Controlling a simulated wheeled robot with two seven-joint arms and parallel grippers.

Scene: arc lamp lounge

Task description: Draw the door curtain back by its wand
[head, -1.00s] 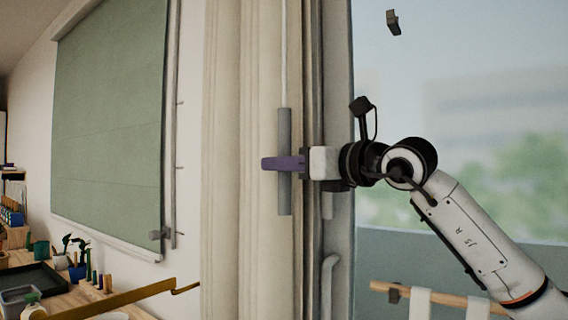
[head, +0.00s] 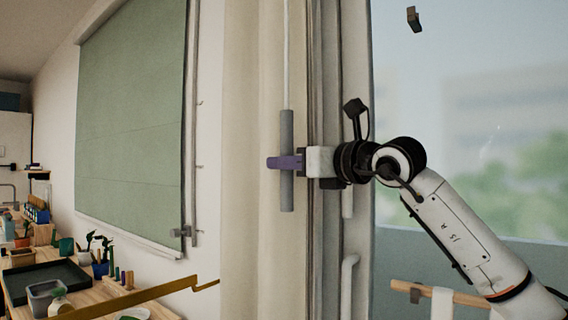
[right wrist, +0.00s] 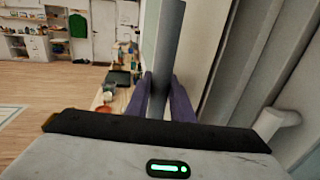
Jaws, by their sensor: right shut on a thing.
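The cream door curtain (head: 250,120) hangs in the middle of the head view, in upright folds. Its wand, a thin white rod with a grey handle (head: 287,135), hangs upright in front of it. My right gripper (head: 284,162), with purple fingers, is shut on the grey handle around its middle. In the right wrist view the handle (right wrist: 166,50) stands between the two purple fingers (right wrist: 160,98). The glass door (head: 470,110) is to the right, behind my right arm. My left gripper is not in view.
A wooden bench (head: 80,278) with a dark tray, plants and pots stands at the lower left. A green blind (head: 130,130) hangs on the left wall. A white door handle (head: 348,285) and a wooden rail (head: 440,293) are at the lower right.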

